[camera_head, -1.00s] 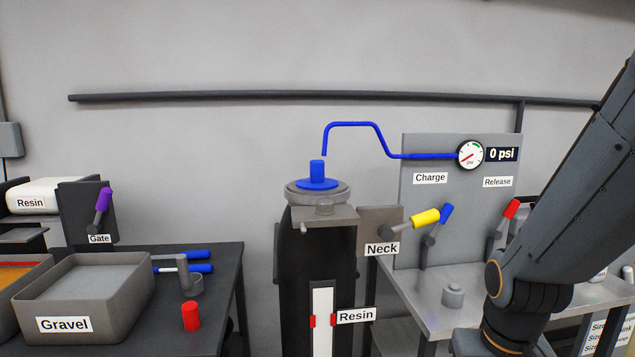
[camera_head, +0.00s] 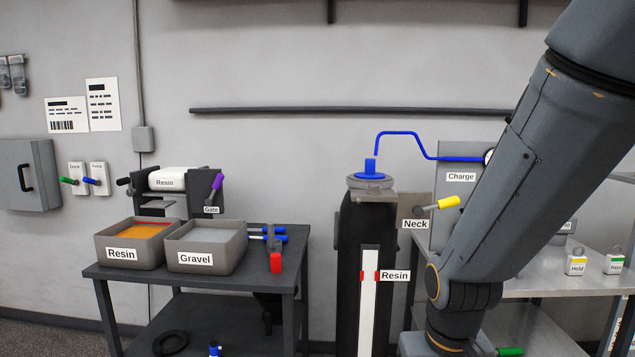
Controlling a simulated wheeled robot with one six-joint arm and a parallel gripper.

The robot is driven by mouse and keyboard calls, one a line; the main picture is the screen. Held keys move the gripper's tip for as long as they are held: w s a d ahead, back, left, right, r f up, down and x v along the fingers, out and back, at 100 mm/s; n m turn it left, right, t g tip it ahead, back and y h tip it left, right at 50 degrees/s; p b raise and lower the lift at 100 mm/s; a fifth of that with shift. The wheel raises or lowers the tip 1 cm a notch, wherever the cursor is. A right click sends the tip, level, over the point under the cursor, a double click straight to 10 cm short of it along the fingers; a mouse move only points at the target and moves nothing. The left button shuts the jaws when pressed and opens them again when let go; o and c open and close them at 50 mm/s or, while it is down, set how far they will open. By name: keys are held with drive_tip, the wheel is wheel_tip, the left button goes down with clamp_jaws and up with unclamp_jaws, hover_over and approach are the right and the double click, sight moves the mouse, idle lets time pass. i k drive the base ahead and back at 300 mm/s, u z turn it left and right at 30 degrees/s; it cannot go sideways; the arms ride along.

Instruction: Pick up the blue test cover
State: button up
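The blue test cover (camera_head: 370,174) is a blue disc with an upright knob. It sits on the grey collar (camera_head: 372,187) at the top of the tall black resin vessel (camera_head: 349,253), right of the picture's middle. A blue tube (camera_head: 415,143) bends over, with its open end just above the knob. My arm (camera_head: 510,170) crosses the right side of the view, well apart from the cover. My gripper is not in view.
A dark table at the left holds the resin bin (camera_head: 101,245), the gravel bin (camera_head: 176,245) and a red cylinder (camera_head: 275,263). The yellow neck handle (camera_head: 449,202) juts out right of the cover. A grey metal table (camera_head: 525,286) stands at the right, partly behind my arm.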

sight(369, 173)
drive_tip(key=k, duration=0.35)
drive_tip(key=u, duration=1.25)
drive_tip(key=i, duration=1.25)
drive_tip(key=z, duration=0.55)
